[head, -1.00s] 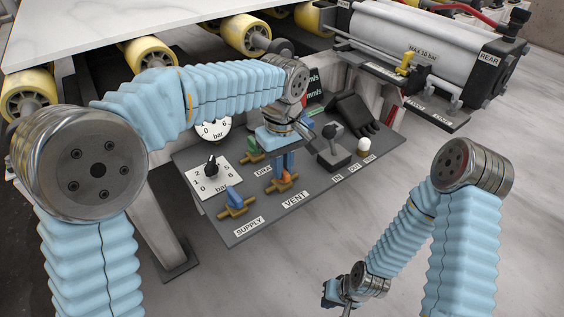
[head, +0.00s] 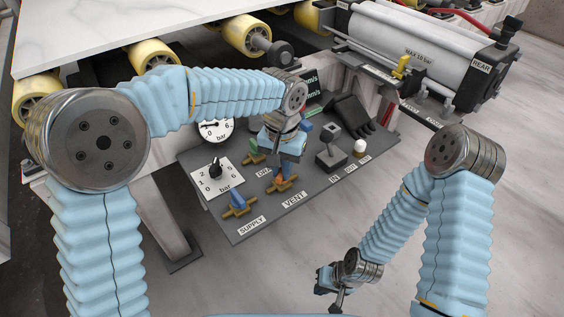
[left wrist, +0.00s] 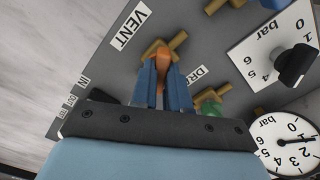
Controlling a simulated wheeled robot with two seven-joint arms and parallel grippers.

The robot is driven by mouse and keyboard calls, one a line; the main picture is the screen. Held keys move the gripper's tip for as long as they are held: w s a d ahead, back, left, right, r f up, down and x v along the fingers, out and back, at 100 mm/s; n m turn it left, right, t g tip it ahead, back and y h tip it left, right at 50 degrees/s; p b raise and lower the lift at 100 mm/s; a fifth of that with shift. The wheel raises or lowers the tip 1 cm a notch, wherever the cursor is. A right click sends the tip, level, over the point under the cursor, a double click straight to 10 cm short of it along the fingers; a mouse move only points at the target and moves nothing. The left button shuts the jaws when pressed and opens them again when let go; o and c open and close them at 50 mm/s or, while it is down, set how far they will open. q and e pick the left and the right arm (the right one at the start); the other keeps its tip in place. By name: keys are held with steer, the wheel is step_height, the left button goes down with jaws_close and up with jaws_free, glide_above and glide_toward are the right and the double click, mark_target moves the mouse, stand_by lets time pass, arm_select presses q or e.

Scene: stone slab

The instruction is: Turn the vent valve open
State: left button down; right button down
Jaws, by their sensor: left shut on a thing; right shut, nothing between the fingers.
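The vent valve is a brass body with an orange handle (head: 280,184), beside the VENT label on the dark grey panel (head: 240,233). My left gripper (head: 284,174) is over it from above. In the left wrist view the orange handle (left wrist: 163,58) sits between the two blue fingers (left wrist: 162,78), which are shut on it. The fingers hide part of the handle, and the exact angle of the handle is hard to tell. My right gripper (head: 338,304) is shut and empty, low in the head view, away from the panel.
The blue-handled supply valve (head: 237,201) is left of the vent valve. A green-handled valve (left wrist: 208,109) is close to my left fingers. A regulator knob (head: 216,168), a gauge (head: 214,131), a joystick (head: 331,150) and a white button (head: 360,148) share the panel.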

arm_select(q)
steer(key=m+p, duration=0.1)
steer(key=m, duration=0.1)
steer(key=shift+r+m, duration=0.1)
steer(key=shift+m, duration=0.3)
steer(key=shift+m+p, duration=0.7)
steer(key=shift+m, duration=1.1)
steer(key=c, duration=1.1)
jaws_free()
step_height(320, 180, up, 14)
steer(key=shift+f+p, duration=0.2)
steer(key=shift+p, duration=0.35)
